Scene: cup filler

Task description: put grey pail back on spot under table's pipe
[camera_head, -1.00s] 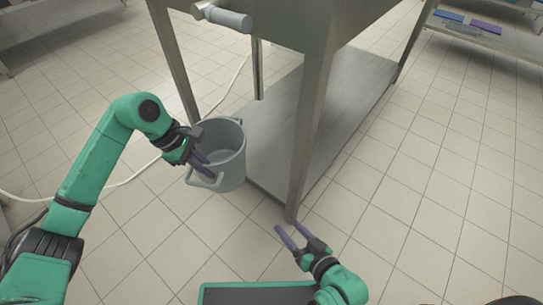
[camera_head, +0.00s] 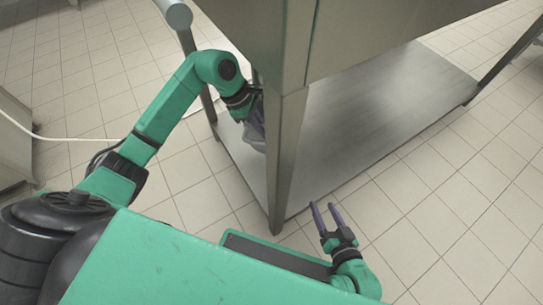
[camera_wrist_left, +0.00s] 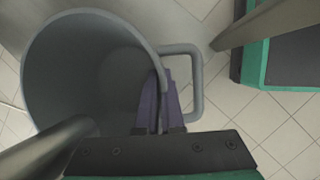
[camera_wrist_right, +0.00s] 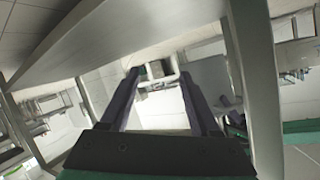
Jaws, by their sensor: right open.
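The grey pail (camera_wrist_left: 85,60) fills the left of the left wrist view, open side up, with its handle (camera_wrist_left: 195,85) to the right. My left gripper (camera_wrist_left: 159,90) is shut on the pail's rim beside the handle. In the head view the pail (camera_head: 254,135) is at the table's lower shelf, mostly hidden behind the front leg and my gripper; I cannot tell if it touches the shelf. The table's pipe (camera_head: 174,13) shows at the top left. The spot under it is not clearly visible. My right gripper (camera_head: 325,208) is open and empty, in front of the shelf.
The metal table's front leg (camera_head: 284,170) stands close to the right of my left gripper. The lower shelf (camera_head: 375,115) is bare to the right. A pale cable (camera_head: 70,138) lies on the tiled floor at left, near a metal cabinet (camera_head: 12,140).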

